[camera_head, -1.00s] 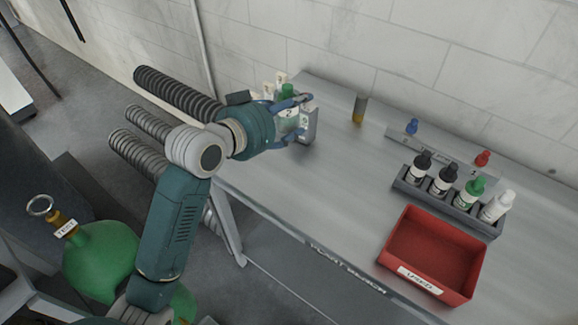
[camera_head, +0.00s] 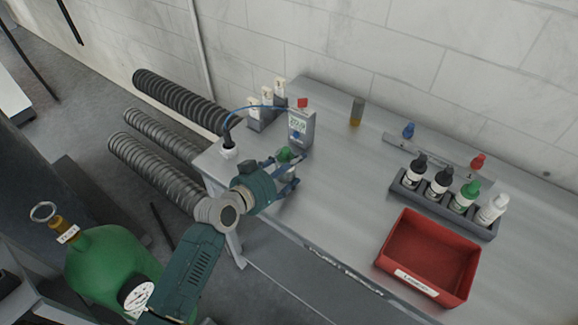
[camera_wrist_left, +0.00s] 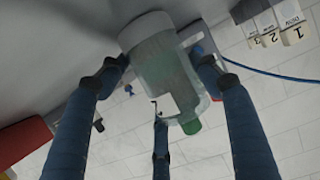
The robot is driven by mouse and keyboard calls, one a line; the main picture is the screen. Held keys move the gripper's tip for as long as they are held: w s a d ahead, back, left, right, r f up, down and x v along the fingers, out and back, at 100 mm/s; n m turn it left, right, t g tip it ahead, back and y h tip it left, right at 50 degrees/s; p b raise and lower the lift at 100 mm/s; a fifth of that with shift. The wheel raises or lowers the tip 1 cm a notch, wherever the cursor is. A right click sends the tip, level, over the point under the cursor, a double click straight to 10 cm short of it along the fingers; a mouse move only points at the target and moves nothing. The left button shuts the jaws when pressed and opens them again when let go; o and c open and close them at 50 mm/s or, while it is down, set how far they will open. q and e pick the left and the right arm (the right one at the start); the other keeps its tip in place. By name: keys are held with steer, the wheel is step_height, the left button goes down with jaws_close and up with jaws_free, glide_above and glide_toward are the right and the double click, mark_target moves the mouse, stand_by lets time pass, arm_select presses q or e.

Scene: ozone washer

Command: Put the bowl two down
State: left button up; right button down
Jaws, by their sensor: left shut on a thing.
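My left gripper (camera_head: 290,172) is shut on a translucent bowl (camera_wrist_left: 160,65) with a green top. The bowl's green top also shows in the head view (camera_head: 286,154), between the blue fingers. In the left wrist view my left gripper (camera_wrist_left: 160,85) has its fingers around the bowl's sides, and a white label is on the bowl. The bowl is over the left part of the grey bench (camera_head: 335,190), in front of the meter. Its base is close to the bench top; I cannot tell whether it touches. The number on its label is unreadable. My right gripper is out of view.
A grey meter (camera_head: 301,127) stands just behind the bowl. A white probe holder (camera_head: 229,154) with a blue cable is at the left corner. Numbered blocks (camera_head: 266,108) stand behind. A bottle rack (camera_head: 445,204) and red tray (camera_head: 428,257) are to the right. The bench middle is clear.

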arm_select(q)
steer(key=o, duration=1.3)
steer(key=shift+o, duration=0.2)
steer(key=shift+s, duration=0.1)
steer(key=b+v, duration=0.2)
steer(key=v, duration=1)
